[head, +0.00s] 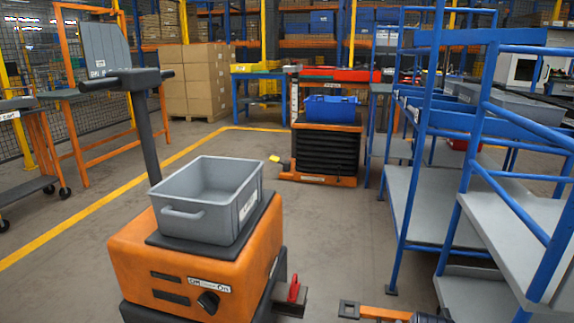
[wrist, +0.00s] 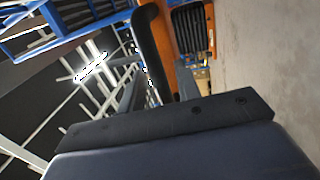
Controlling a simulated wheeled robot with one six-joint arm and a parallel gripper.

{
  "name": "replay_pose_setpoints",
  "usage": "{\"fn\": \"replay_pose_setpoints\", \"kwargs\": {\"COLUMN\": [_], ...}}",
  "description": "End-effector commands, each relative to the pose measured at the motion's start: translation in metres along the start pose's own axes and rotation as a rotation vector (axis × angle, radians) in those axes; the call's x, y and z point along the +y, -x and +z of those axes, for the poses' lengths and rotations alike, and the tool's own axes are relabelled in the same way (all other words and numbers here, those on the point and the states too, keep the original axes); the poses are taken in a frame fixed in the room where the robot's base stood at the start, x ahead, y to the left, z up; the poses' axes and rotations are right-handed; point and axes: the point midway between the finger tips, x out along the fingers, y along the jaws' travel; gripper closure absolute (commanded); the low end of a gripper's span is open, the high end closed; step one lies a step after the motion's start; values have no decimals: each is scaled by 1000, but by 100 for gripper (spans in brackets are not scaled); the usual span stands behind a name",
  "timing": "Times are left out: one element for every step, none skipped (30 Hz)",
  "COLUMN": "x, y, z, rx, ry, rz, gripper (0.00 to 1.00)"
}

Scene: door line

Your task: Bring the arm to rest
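My gripper (wrist: 165,122) shows in the wrist view as a dark plate with bolts above a blue-grey body along the bottom edge. Its fingertips cannot be made out, so I cannot tell whether it is open or shut. Nothing is clearly seen held in it. A thick black curved bar (wrist: 150,50) rises beyond the plate; I cannot tell what it belongs to.
An orange vehicle (head: 185,262) carrying a grey bin (head: 208,200) stands close at left front. Blue racks (head: 455,140) fill the right. Clear floor (head: 325,230) lies between.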

Motion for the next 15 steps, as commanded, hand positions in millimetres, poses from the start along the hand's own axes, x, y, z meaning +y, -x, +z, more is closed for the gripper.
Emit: {"fn": "replay_pose_setpoints", "kwargs": {"x": [-1,-1,-2,-2,-3,-2,-2,-2,-2,-2,-2,-2,-2,-2,-2], "y": [2,3,5,8,10,14,17,21,28,32,38,45,51,56,65], "z": [0,0,0,1,1,1,1,1,1,1,1,1,1,1,1], "rx": [0,0,1,1,2,2,2,2,2,2,2,3,3,2,2], "ry": [3,5,10,15,20,21,20,20,20,20,20,20,20,20,20], "rz": [-1,-1,-2,-2,-2,-3,-3,-3,-5,-5,-5,-5,-6,-6,-7], "gripper": [68,68,68,68,68,68,68,68,68,68,68,68,68,68,68]}}
